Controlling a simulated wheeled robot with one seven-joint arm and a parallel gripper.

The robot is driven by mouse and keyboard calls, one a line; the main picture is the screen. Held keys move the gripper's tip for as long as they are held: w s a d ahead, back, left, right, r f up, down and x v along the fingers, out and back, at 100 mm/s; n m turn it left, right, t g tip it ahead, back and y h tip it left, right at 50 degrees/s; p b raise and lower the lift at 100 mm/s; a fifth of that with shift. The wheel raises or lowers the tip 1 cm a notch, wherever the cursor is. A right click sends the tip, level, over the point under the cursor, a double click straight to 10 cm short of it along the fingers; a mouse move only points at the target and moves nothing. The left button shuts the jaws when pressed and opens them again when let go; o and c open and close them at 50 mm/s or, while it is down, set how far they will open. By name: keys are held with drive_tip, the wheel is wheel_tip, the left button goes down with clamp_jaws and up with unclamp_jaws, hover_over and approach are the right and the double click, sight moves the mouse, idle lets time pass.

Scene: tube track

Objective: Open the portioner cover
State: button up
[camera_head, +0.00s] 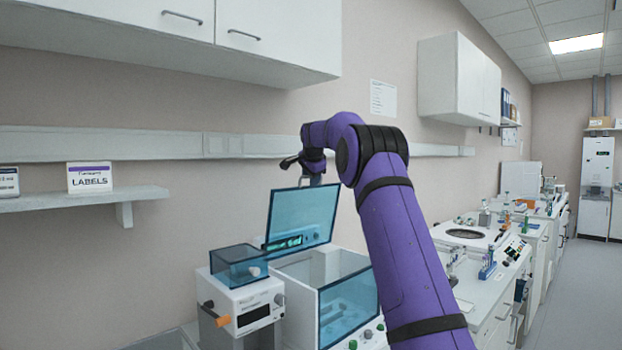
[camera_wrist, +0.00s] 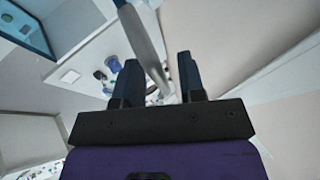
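A large white box-shaped machine (camera_head: 295,268) has a blue see-through cover (camera_head: 312,212), which stands raised and tilted back at its rear. I take this to be the portioner. My gripper (camera_head: 312,168) is at the cover's top edge; its fingers are small and partly hidden by the wrist in the head view. In the wrist view the two dark fingers (camera_wrist: 160,75) are spread apart. A grey bar (camera_wrist: 142,38) runs between them, with a gap to the right finger. I cannot tell whether the left finger touches it.
A smaller white device (camera_head: 245,300) with a blue see-through box on top stands to the left. A shelf with a labels box (camera_head: 90,178) is at far left. Wall cabinets (camera_head: 235,30) hang above. My arm covers part of the machine's right side.

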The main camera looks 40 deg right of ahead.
drive_tip(key=v, duration=1)
drive_tip(key=shift+a+r, duration=0.15)
drive_tip(key=shift+r, duration=0.15)
drive_tip(key=shift+s, duration=0.15)
drive_tip(key=s+a+f+n+y, duration=0.2)
drive_tip(key=s+a+n, duration=0.7)
drive_tip(key=s+a, duration=1.3)
drive_tip(key=s+a+f+n+y, duration=0.1)
drive_tip(key=s+a+f+n, duration=0.3)
drive_tip(key=s+f, duration=0.5)
drive_tip(key=s+a+f+n+g+y, duration=0.1)
drive_tip(key=s+a+f+n, duration=0.4)
drive_tip(key=s, duration=1.1)
wheel_tip(320, 180, down, 4)
drive_tip(key=a, duration=0.3)
drive_tip(key=shift+f, duration=0.25)
drive_tip(key=shift+d, duration=0.1)
